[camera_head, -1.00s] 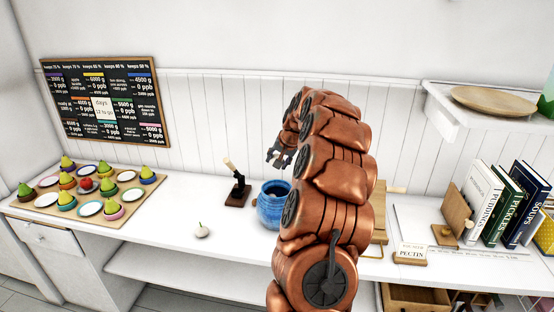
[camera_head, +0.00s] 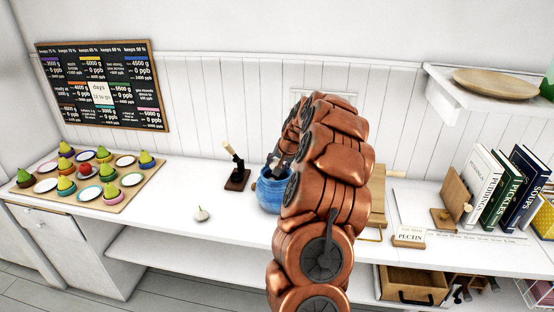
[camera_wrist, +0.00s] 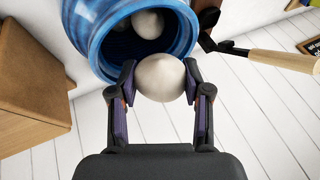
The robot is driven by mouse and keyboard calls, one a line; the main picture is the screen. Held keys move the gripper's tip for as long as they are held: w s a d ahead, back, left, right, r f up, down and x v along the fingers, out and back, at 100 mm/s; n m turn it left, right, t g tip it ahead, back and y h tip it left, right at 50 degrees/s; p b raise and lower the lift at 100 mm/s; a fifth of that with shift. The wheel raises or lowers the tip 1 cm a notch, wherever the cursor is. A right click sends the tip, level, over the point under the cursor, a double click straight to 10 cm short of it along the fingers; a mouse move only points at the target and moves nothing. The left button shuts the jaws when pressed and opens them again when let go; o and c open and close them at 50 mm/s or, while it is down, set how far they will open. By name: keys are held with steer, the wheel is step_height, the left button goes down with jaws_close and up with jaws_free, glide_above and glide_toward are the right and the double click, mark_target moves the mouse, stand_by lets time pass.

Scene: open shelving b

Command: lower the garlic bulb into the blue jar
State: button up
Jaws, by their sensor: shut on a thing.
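The blue jar (camera_head: 271,190) stands on the white counter, partly hidden by my arm. In the wrist view the open mouth of the blue jar (camera_wrist: 97,38) shows at the top, with at least one pale bulb (camera_wrist: 148,24) inside. My gripper (camera_wrist: 160,82) is shut on a whitish garlic bulb (camera_wrist: 160,78), with a finger on each side. The held bulb overlaps the jar's rim in the wrist view; I cannot tell whether it is past the rim. In the head view the gripper (camera_head: 276,160) is over the jar and mostly hidden.
A dark stand with a wooden-handled tool (camera_head: 236,170) is left of the jar; its handle also shows in the wrist view (camera_wrist: 270,58). A wooden board (camera_head: 376,205) stands right of my arm. A tray of pears and plates (camera_head: 135,185) is far left. Books (camera_head: 505,185) stand right.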

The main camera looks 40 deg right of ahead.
mark_target(277, 160)
steer(key=shift+f, duration=1.15)
steer(key=o, duration=1.2)
steer(key=shift+o, duration=0.2)
steer(key=shift+r, duration=0.1)
steer(key=shift+r, duration=3.5)
steer(key=shift+a, duration=0.1)
